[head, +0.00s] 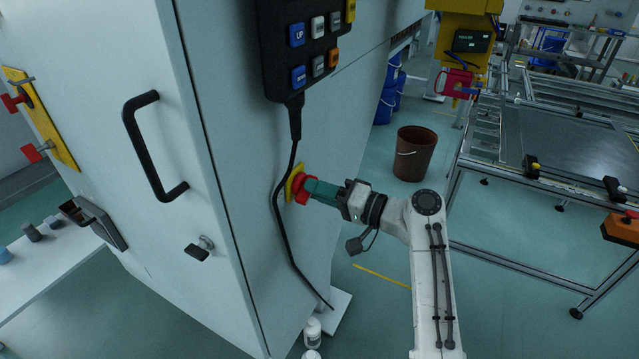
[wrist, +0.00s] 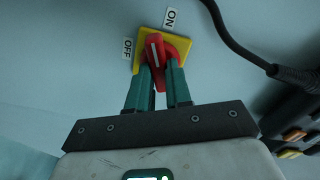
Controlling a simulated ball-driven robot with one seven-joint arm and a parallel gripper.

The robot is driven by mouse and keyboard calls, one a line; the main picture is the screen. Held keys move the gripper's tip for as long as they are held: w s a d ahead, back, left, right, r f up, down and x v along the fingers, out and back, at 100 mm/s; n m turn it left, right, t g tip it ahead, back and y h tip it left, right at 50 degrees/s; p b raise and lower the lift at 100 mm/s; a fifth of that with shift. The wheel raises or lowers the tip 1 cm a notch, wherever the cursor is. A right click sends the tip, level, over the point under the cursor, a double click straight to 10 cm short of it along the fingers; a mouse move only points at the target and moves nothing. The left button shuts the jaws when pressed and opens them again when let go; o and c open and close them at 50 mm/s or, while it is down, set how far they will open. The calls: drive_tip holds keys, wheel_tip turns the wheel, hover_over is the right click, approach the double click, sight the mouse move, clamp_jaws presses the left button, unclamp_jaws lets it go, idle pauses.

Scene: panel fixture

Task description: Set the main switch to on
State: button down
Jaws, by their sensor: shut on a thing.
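The main switch is a red rotary handle (head: 301,188) on a yellow plate (head: 292,178), on the side face of the white cabinet. In the wrist view the red handle (wrist: 155,58) carries a white mark and stands between my two green fingers. The ON label (wrist: 171,17) is above the yellow plate (wrist: 188,44), and the OFF label (wrist: 127,49) is at its left. The handle's upper end points up, between the two labels; I cannot tell its exact setting. My gripper (head: 311,188) is shut on the handle, and its fingers hide part of it.
A black cable (head: 279,215) hangs close left of the switch from a button pendant (head: 305,45). The white cabinet (head: 235,130) has a black door handle (head: 148,145). A brown bucket (head: 414,155) stands behind, with a metal-framed table (head: 560,165) at right.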

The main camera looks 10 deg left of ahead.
drive_tip(key=m+p, duration=0.2)
drive_tip(key=m, duration=0.2)
drive_tip(key=shift+m+p, duration=0.4)
idle(0.4)
drive_tip(key=c, duration=1)
unclamp_jaws()
drive_tip(key=shift+c, duration=0.2)
drive_tip(key=v, duration=1)
drive_tip(key=shift+d, duration=0.4)
drive_tip(key=shift+s, duration=0.1)
